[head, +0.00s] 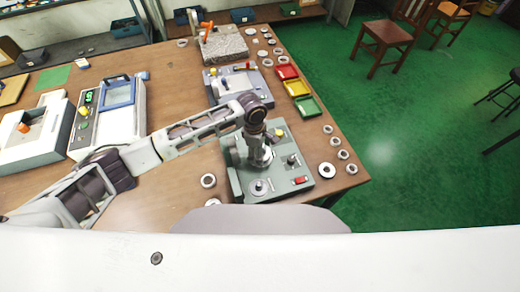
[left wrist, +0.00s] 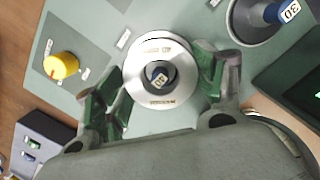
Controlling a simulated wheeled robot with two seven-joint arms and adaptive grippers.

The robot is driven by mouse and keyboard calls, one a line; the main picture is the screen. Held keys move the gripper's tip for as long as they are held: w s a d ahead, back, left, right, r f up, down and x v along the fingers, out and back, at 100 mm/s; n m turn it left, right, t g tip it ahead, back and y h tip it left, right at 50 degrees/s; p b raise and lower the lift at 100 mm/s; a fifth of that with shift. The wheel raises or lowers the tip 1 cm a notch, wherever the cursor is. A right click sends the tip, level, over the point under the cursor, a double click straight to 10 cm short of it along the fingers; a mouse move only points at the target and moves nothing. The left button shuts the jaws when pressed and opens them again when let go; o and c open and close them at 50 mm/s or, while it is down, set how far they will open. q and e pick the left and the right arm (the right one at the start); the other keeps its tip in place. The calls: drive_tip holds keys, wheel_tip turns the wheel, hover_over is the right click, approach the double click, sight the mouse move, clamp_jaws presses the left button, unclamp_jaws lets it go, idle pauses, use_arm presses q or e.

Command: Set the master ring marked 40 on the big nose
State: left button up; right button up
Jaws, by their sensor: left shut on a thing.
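My left gripper (head: 262,150) is over the grey-green gauge station (head: 238,180) in the head view. In the left wrist view its two fingers (left wrist: 161,82) are shut on the sides of a pale metal ring (left wrist: 135,82). The ring has engraved lettering too small to read. It surrounds a nose with a dark cap (left wrist: 158,76); the cap's number is hard to read. I cannot tell whether the ring is fully seated. Another, grey nose (left wrist: 248,22) with a blue cap marked 30 stands at upper right. My right gripper is not in view.
A yellow knob (left wrist: 62,65) sits on the station's panel. Several loose rings (head: 327,170) lie right of the station, and another ring (head: 208,180) lies to its left. Red, yellow and green trays (head: 308,106) stand behind at right. A second instrument (head: 110,112) stands at left.

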use_arm(q)
drive_tip(key=shift+f, duration=0.55)
drive_tip(key=o, duration=1.4)
drive_tip(key=shift+o, duration=0.9)
drive_tip(key=shift+f, duration=0.1)
wheel_tip(320, 180, up, 12)
drive_tip(key=a, duration=0.1)
drive_tip(key=shift+w+a, duration=0.2)
